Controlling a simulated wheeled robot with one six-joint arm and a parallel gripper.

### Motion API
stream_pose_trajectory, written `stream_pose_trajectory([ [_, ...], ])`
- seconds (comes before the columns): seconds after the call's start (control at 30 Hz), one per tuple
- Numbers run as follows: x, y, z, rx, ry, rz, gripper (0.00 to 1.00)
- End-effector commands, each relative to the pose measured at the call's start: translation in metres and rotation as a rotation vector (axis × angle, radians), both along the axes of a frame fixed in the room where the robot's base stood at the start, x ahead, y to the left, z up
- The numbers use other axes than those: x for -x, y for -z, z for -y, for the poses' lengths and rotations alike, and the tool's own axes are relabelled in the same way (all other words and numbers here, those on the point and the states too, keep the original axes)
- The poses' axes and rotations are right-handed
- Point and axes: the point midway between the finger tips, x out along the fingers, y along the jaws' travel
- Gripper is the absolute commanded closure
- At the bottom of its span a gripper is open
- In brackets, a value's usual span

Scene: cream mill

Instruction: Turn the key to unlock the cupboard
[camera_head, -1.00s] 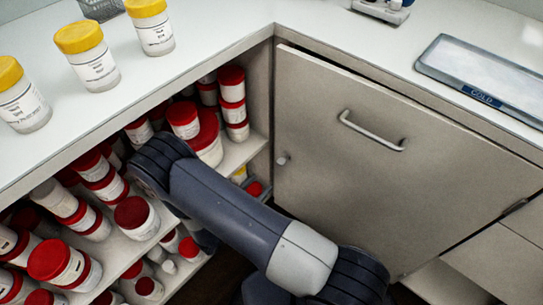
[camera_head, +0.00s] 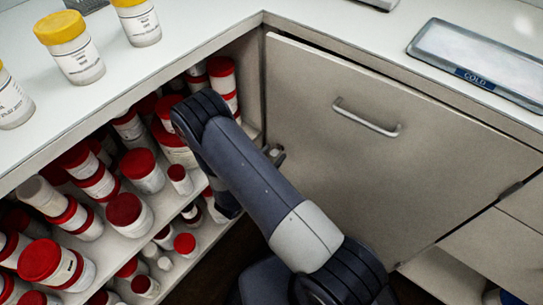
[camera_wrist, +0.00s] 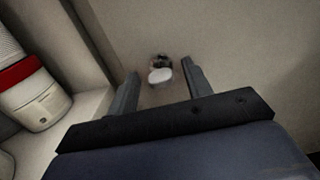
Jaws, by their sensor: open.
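The cupboard door (camera_head: 350,140) is a flat beige panel with a bar handle (camera_head: 366,118), and it looks shut. In the wrist view a small pale key head (camera_wrist: 160,75) stands out from the door panel (camera_wrist: 235,40), with a dark round part behind it. My gripper (camera_wrist: 160,68) is open, with one finger on each side of the key head. A gap shows on both sides, so the jaws do not grip it. In the head view my gripper (camera_head: 273,154) is at the door's left edge, mostly hidden by my arm, and the key cannot be made out.
Open shelves (camera_head: 130,240) to the left hold several red-lidded jars (camera_head: 125,212). A red-banded jar (camera_wrist: 35,95) also shows in the wrist view. Yellow-lidded jars (camera_head: 72,50) stand on the white counter (camera_head: 190,30). A tray marked COLD (camera_head: 480,55) lies on the right counter.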

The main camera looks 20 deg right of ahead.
Motion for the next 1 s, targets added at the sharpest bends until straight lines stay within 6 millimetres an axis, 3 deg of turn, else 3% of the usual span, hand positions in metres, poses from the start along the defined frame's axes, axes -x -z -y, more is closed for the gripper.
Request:
stream_pose_trajectory([
  [0.2,-0.0001,-0.0001,0.0000,0.000,0.000,0.000,0.53],
  [0.73,0.0001,0.0001,-0.0001,0.000,0.000,0.000,0.96],
  [1.0,0.0001,0.0010,-0.0001,-0.015,0.000,0.019,0.97],
])
